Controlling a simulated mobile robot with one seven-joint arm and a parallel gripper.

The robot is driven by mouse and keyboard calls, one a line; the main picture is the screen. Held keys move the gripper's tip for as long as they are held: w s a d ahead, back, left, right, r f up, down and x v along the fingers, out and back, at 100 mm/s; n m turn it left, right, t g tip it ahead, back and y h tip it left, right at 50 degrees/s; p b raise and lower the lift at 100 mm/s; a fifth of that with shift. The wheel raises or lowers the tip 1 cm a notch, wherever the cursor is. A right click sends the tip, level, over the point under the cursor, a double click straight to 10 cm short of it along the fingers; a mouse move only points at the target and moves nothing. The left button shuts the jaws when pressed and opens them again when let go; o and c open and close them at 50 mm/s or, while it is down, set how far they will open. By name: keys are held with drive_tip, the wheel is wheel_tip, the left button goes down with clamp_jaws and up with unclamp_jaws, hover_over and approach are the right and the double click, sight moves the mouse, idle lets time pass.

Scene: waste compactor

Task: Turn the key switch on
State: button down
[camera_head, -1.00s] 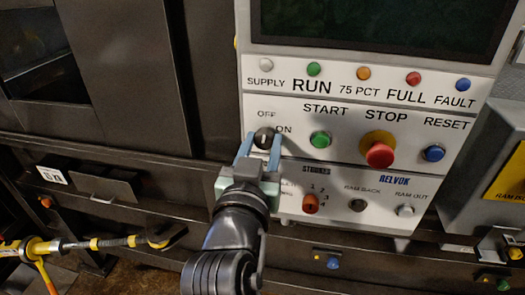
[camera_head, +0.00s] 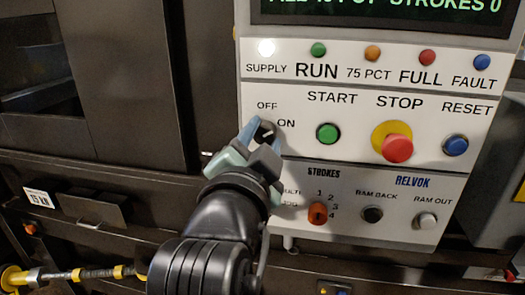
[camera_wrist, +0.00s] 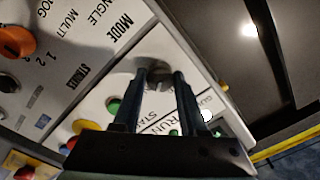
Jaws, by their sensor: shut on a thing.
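The key switch (camera_head: 265,131) is a dark knob on the white control panel, beside the OFF and ON labels. My gripper (camera_head: 259,133) is shut on it, one finger on each side, and hides part of it. In the wrist view the fingers (camera_wrist: 161,78) reach to the grey knob (camera_wrist: 158,76) and hold it tilted in the picture. The supply lamp (camera_head: 266,47) above is lit white. The screen (camera_head: 380,8) shows green text, including STROKES 0.
To the right are the green start button (camera_head: 327,134), the red stop button (camera_head: 397,148) and the blue reset button (camera_head: 455,145). An orange selector (camera_head: 317,212) sits below. A yellow-black tool (camera_head: 70,274) is at the lower left.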

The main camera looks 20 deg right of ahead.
drive_tip(key=shift+m+b, duration=0.3)
drive_tip(key=shift+m, duration=0.2)
drive_tip(key=shift+c, duration=2.2)
unclamp_jaws()
drive_tip(key=shift+s+f, duration=0.1)
drive_tip(key=shift+s, duration=0.05)
